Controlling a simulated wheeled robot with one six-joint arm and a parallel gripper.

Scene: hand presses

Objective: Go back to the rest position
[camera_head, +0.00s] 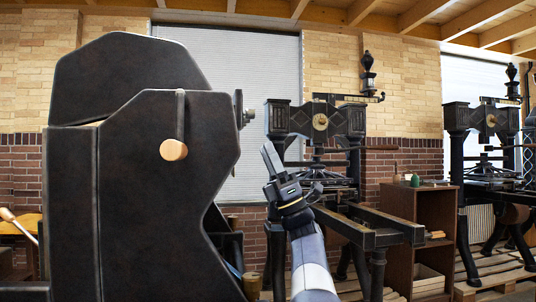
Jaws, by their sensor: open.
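My gripper (272,162) is at the end of my grey and white arm, raised in the middle of the view. It points up and to the left, seen from the side, with its jaws open and nothing visible between them. It is apart from the large dark press body (165,170) on its left, which carries a lever with a round wooden knob (174,150). Behind the gripper stands a black hand press (320,121) with a brass disc on its head. The gripper overlaps part of that press in the picture.
The press's bed rails (375,232) extend toward me, right of my arm. A brown wooden cabinet (428,215) with small items on top stands further right. Another black press (487,121) stands at the far right on pallets. A brick wall (400,100) closes the back.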

